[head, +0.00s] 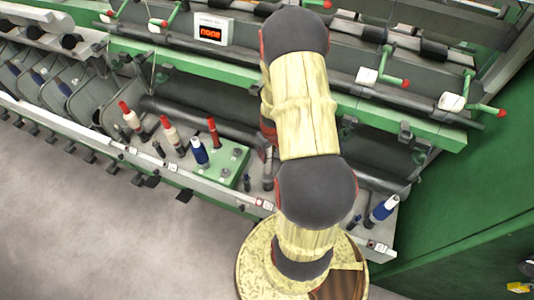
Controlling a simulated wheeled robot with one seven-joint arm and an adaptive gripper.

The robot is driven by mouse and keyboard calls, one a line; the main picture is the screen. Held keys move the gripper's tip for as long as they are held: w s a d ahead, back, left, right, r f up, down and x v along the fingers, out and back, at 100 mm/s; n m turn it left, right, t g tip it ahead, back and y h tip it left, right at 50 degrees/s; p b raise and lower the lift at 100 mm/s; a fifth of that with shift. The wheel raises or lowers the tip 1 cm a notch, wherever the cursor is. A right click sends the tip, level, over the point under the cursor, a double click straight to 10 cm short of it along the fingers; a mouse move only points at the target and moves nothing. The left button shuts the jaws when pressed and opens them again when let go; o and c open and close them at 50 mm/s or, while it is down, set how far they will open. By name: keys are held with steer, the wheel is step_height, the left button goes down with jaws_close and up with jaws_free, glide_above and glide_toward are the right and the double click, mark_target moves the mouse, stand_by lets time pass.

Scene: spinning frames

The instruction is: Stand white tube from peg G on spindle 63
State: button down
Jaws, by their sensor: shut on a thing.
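My arm crosses the middle of the view and blocks part of the machine. My gripper is not visible, so what it holds cannot be seen. I cannot make out a plain white tube. Peg and spindle labels are too small to read, so peg G and spindle 63 cannot be told apart.
Two white bobbins with red tops, one (131,117) farther left and one (171,133) nearer, stand on the ledge. A blue bobbin (382,211) stands at right. Rails with red-tipped handles (487,112) run above. A green wall (460,220) bounds the right. The grey floor (90,220) is clear.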

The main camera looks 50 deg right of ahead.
steer(key=shift+f+b, duration=0.6)
steer(key=shift+f, duration=0.65)
steer(key=shift+f+b, duration=1.6)
steer(key=shift+b, duration=0.1)
steer(key=shift+f+b, duration=0.3)
steer(key=shift+b, duration=0.1)
steer(key=c, duration=1.5)
jaws_free()
steer(key=shift+o, duration=0.2)
step_height(320, 180, up, 12)
steer(key=s, duration=0.1)
steer(key=shift+s+a, duration=0.2)
steer(key=shift+a, duration=0.05)
